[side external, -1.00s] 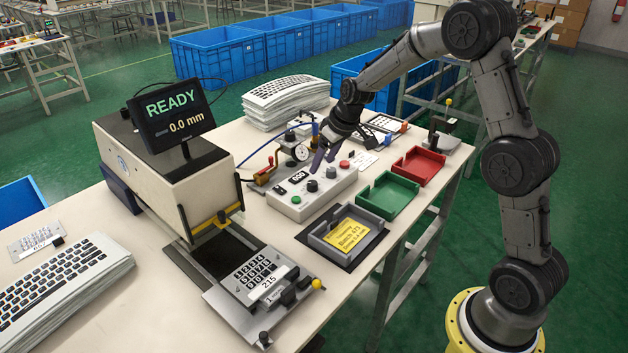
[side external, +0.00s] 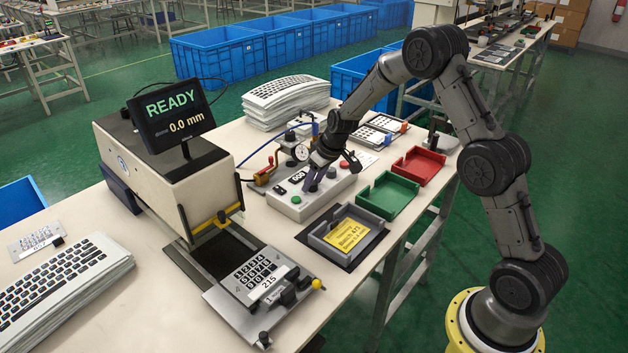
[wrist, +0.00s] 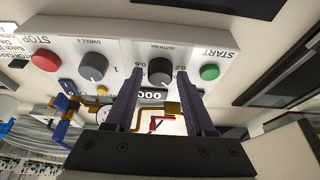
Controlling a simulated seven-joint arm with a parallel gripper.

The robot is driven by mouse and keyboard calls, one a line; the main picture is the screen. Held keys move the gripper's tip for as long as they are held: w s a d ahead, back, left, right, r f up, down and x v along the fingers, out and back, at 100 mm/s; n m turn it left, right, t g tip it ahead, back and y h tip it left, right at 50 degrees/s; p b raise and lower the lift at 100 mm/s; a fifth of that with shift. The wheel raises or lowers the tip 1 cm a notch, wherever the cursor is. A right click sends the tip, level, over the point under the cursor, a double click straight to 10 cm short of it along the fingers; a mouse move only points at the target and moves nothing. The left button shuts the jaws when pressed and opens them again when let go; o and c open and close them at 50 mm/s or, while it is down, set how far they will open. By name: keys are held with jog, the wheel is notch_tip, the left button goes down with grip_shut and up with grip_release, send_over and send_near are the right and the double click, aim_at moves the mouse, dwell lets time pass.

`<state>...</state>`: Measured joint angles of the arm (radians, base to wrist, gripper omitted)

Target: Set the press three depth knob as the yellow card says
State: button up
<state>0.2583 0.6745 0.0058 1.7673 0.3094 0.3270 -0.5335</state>
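The press control box (side external: 292,209) stands on the table beside the press. In the wrist view its black depth knob (wrist: 160,71) shows upside down, marked DEPTH mm with 0.2 and 0.6 beside it. My gripper (side external: 318,185) is at the box, pointing down. In the wrist view its open fingers (wrist: 158,78) lie either side of the depth knob, with gaps visible; I cannot tell whether they touch it. The yellow card (side external: 349,231) lies in a grey holder; it seems to read Batch 473, its smaller lines unreadable. The press screen (side external: 170,114) reads READY, 0.0 mm.
A dwell knob (wrist: 93,67), red STOP button (wrist: 45,60) and green START button (wrist: 209,72) share the panel. A counter (wrist: 152,96) reads 000. Green (side external: 372,209) and red (side external: 432,160) trays stand right. A keypad (side external: 257,276) rests before the press.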

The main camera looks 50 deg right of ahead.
grip_shut()
jog(key=shift+m, duration=0.5)
jog(key=m+h, duration=0.1)
jog(key=m, duration=0.2)
jog(key=shift+a+m+g+h, duration=0.15)
jog(key=shift+m+g+h, duration=0.15)
jog(key=shift+h, duration=0.1)
jog(key=shift+a+m+g+h, duration=0.1)
jog(key=shift+m+g+h, duration=0.4)
jog(key=shift+m, duration=1.5)
jog(key=shift+o, duration=1.6)
grip_release()
jog(key=shift+r, duration=0.1)
